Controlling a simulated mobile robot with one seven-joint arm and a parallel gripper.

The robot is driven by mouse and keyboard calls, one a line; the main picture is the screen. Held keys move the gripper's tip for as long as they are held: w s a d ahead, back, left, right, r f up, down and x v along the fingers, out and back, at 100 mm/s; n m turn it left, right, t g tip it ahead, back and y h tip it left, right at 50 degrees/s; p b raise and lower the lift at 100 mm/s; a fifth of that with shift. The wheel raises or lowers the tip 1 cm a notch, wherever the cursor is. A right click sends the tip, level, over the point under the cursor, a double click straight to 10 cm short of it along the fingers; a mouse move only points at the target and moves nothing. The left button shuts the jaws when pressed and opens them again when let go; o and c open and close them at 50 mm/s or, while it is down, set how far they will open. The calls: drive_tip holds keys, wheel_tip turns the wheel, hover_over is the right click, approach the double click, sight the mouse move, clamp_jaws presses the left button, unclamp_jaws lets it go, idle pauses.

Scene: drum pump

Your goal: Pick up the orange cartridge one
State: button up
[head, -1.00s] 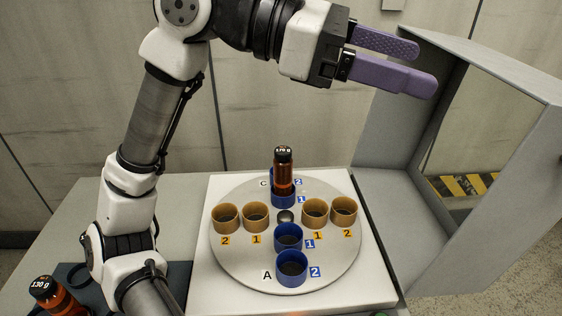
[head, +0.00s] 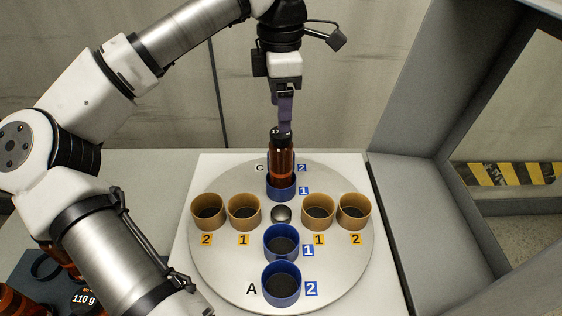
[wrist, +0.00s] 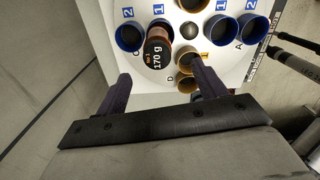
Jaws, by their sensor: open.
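An amber-orange cartridge with a black cap (head: 282,158) stands upright in the inner blue cup (head: 281,189), numbered 1, on the C side of the round plate. In the wrist view its cap (wrist: 158,53) reads 170 g, with small orange print that looks like No 1. My gripper (head: 285,128) hangs pointing down over the cartridge; whether its tips touch the cap in the head view I cannot tell. In the wrist view my gripper (wrist: 160,82) has its two purple fingers wide apart, nothing between them, and the cap shows beyond them.
The round plate (head: 225,262) also bears tan cups left and right (head: 318,214) and blue cups in front (head: 282,284), all seemingly empty. A metal knob (head: 281,214) sits at its centre. More cartridges (head: 84,299) stand lower left. A grey cabinet (head: 440,150) stands right.

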sight(280, 143)
drive_tip(key=f, duration=0.4)
drive_tip(key=f+p, duration=0.1)
drive_tip(key=f, duration=0.4)
drive_tip(key=shift+w+a+f, duration=0.1)
drive_tip(key=shift+w+f, duration=0.1)
drive_tip(key=shift+f, duration=0.05)
drive_tip(key=c, duration=1.5)
